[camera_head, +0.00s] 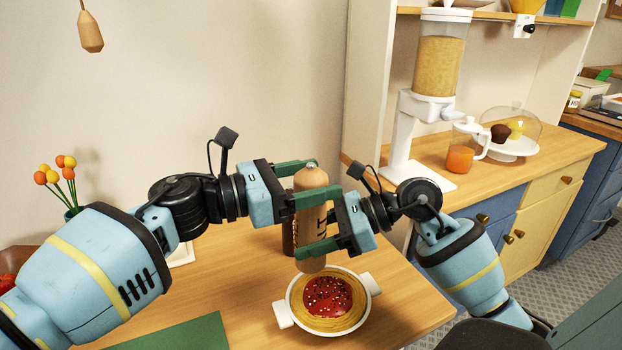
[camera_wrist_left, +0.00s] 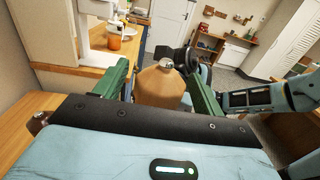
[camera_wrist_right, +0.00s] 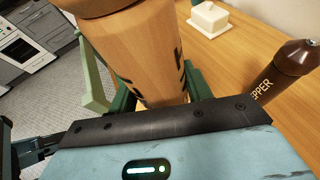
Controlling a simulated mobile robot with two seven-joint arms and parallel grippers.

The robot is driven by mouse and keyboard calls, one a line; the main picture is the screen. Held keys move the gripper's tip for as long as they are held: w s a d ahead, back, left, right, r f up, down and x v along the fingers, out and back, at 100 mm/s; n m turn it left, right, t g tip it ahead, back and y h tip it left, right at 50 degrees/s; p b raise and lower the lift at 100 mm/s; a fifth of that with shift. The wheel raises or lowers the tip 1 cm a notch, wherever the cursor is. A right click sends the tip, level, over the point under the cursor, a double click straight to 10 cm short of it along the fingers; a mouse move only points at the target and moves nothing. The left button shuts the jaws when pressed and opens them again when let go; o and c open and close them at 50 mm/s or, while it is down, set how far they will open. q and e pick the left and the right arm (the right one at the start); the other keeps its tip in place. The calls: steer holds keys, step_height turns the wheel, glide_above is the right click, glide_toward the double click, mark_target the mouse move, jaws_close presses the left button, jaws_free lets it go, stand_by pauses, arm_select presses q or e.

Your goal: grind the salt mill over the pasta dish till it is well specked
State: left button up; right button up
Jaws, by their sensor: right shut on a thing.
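The salt mill (camera_head: 312,225) is light wood with dark lettering and a small metal knob on top. It is upright above the pasta dish (camera_head: 282,315), a white two-handled dish with pasta and red sauce (camera_head: 327,297). A few pale specks show on the sauce. My right gripper (camera_head: 322,247) is shut on the mill's body, which fills the right wrist view (camera_wrist_right: 150,60). My left gripper (camera_head: 302,182) is open, its fingers either side of the mill's rounded head (camera_wrist_left: 162,84). The mill's underside is hidden.
A dark brown pepper mill (camera_wrist_right: 283,80) stands on the table behind the salt mill. A white lidded butter dish (camera_wrist_right: 209,20) is farther back. A green mat (camera_head: 185,335) lies at front left and a flower vase (camera_head: 72,212) at left. A grain dispenser (camera_head: 437,75) stands on the right counter.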

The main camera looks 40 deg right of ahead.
arm_select(q)
steer(key=v, duration=1.2)
stand_by(0.3)
steer(key=s+n+t, duration=0.5)
steer(key=s+t, duration=0.1)
steer(key=t, duration=0.3)
steer(key=shift+f+n, duration=0.15)
steer(key=shift+n, duration=0.25)
steer(key=shift+s, duration=0.1)
steer(key=x, duration=1.1)
steer(key=shift+d, duration=0.4)
